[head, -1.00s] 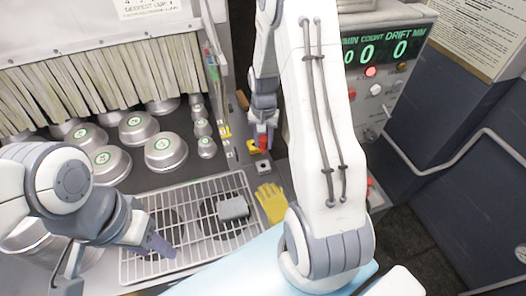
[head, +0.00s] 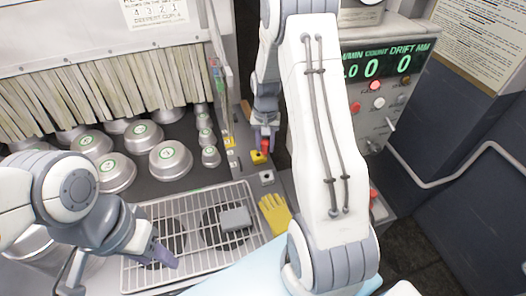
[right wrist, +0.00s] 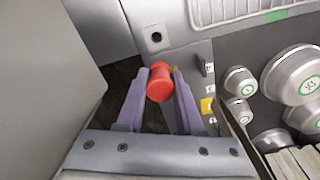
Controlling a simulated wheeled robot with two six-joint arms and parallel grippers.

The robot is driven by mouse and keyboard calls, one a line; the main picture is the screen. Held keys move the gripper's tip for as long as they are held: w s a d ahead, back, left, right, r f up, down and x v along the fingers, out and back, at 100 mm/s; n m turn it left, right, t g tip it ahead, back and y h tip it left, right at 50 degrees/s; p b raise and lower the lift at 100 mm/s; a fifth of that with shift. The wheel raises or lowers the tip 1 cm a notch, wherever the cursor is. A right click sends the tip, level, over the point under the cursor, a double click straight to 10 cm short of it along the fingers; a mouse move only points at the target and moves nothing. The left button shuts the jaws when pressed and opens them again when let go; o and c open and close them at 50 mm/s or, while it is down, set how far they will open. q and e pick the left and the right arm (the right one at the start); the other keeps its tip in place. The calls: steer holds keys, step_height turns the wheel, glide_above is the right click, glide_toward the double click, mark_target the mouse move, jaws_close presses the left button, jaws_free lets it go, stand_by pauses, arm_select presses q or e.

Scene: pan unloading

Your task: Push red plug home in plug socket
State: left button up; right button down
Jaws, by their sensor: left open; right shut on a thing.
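My right gripper (head: 264,142) is shut on the red plug (head: 265,146), held by the yellow block. The right wrist view shows the plug (right wrist: 160,82) between the fingertips of the gripper (right wrist: 160,78). A small grey block with a dark hole, which looks like the plug socket (head: 267,179), sits nearer the front. In the wrist view, the hole of the socket (right wrist: 155,38) is empty and apart from the plug. My left gripper (head: 163,258) is open and empty, low over the wire rack.
The wire rack (head: 133,216) holds a grey block (head: 235,219). A yellow glove (head: 274,214) lies beside it. Several metal pans (head: 170,160) stand at the left. A yellow block (head: 258,157) sits close to the plug. A control panel (head: 385,75) stands at the right.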

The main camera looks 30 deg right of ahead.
steer(key=shift+w+d+f+n+b, duration=0.15)
steer(key=shift+w+d+f+n, duration=0.3)
steer(key=shift+w+f, duration=0.7)
steer(key=shift+w+d+f+n+b, duration=0.2)
steer(key=shift+w+f+n, duration=0.6)
steer(key=shift+w, duration=0.55)
steer(key=shift+w+d+f+n+b, duration=0.15)
steer(key=shift+w+d+f+n, duration=0.25)
steer(key=shift+w+f, duration=0.8)
steer(key=shift+a+f+b, duration=0.15)
steer(key=shift+f+b, duration=1.1)
steer(key=shift+f, duration=0.35)
steer(key=shift+c, duration=2.3)
jaws_free()
